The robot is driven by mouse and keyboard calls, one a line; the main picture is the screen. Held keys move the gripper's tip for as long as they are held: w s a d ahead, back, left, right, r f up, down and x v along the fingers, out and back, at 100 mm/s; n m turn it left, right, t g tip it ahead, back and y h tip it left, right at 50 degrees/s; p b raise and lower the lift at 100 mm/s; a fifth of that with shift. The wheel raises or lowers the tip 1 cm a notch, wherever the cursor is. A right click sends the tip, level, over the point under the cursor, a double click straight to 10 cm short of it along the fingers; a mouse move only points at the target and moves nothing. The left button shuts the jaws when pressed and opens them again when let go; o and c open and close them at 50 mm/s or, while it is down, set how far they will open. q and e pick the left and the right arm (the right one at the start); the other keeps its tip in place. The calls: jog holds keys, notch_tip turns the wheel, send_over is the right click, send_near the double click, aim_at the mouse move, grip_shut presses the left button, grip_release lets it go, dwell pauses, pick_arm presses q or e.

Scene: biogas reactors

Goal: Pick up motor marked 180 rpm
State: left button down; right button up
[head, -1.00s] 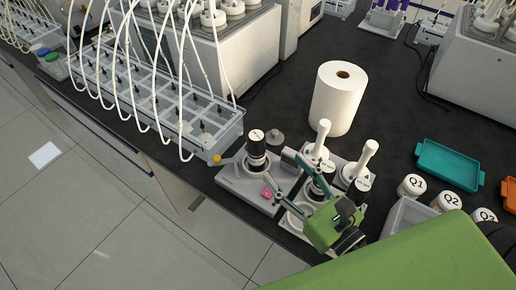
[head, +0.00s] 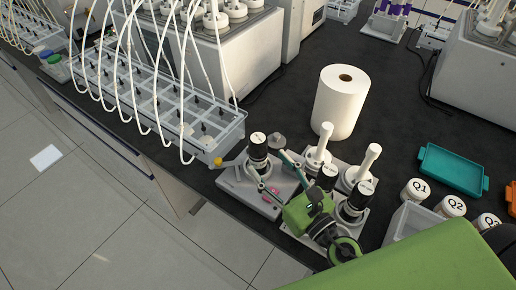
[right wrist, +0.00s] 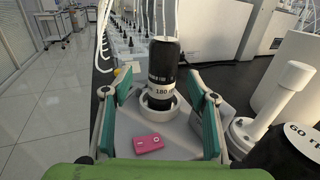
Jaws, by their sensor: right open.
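The motor marked 180 rpm (right wrist: 163,72) is a black upright cylinder with a white label band. It stands in a round white seat on a light grey base plate (right wrist: 122,130). The motor also shows in the head view (head: 258,150), with a white cap on top. My right gripper (right wrist: 153,98) is open, its two teal-padded fingers on either side of the motor's lower part, with gaps on both sides. In the head view the right gripper (head: 270,168) reaches toward the motor from the lower right. My left gripper is not in view.
A pink device (right wrist: 149,142) lies on the base plate. Another black motor (right wrist: 296,148), its label partly cut off, and white stirrer-like posts (right wrist: 280,100) stand at right. A tubed rack (head: 160,100) is left of the motor. A paper roll (head: 340,105) stands behind.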

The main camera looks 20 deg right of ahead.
aim_at(263, 155)
jog(key=shift+x, duration=1)
jog(key=shift+w+r+p, duration=0.1)
jog(key=shift+w+p, duration=0.25)
jog(key=shift+p, duration=0.15)
jog(key=p+x, duration=0.1)
jog(key=x, duration=0.2)
jog(key=shift+w+d, duration=0.1)
jog(key=shift+w, duration=0.6)
jog(key=shift+f, duration=0.25)
jog(key=shift+s, duration=0.1)
jog(key=shift+r, duration=0.1)
grip_shut()
